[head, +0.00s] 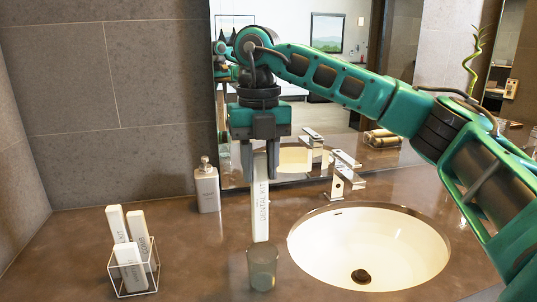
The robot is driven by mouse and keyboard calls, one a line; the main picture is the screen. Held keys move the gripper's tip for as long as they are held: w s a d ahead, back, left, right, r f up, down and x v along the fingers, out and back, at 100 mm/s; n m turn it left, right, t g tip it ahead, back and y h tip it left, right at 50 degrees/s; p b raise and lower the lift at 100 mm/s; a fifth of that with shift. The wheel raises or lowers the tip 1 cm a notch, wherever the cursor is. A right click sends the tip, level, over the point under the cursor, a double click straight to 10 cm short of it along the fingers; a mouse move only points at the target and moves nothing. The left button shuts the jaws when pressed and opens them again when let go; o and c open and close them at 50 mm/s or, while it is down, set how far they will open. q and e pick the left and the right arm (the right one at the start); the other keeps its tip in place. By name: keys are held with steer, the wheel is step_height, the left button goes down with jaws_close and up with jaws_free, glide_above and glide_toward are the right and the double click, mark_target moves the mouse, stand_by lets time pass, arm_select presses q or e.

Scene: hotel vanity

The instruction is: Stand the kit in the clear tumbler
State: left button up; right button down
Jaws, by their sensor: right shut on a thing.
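The dental kit (261,212) is a slim white box with "DENTAL KIT" printed along it. My right gripper (259,168) points down and is shut on the upper part of the kit, which hangs close to upright. The tumbler (262,268) is a smoky see-through cup standing on the counter, left of the basin. The kit's lower end shows just above the tumbler's rim in the picture. A small gap seems to part them, and I cannot tell if the kit is straight over the opening or behind it. My left gripper is not in view.
A wire-framed holder (110,280) with several white boxes stands at the front left. A soap dispenser (207,186) stands near the mirror. The white basin (345,235) and chrome tap (344,178) are right of the tumbler. Brown counter (190,250) is bare between holder and tumbler.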

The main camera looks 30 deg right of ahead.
mark_target(262, 198)
steer(key=shift+s+d+f, duration=0.15)
steer(key=shift+d, duration=0.05)
steer(key=shift+f+b, duration=2.3)
steer(key=shift+f, duration=0.8)
steer(key=shift+f+b, duration=0.65)
steer(key=shift+f, duration=0.35)
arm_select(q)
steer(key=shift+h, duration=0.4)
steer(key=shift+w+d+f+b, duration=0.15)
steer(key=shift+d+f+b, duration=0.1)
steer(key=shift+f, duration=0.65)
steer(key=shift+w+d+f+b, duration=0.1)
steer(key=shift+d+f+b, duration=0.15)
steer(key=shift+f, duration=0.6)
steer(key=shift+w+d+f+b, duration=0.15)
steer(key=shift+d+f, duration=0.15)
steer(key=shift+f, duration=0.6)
arm_select(e)
steer(key=shift+f, duration=1.05)
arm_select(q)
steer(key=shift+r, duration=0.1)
arm_select(e)
steer(key=c, duration=1.1)
jaws_free()
steer(key=o, duration=0.4)
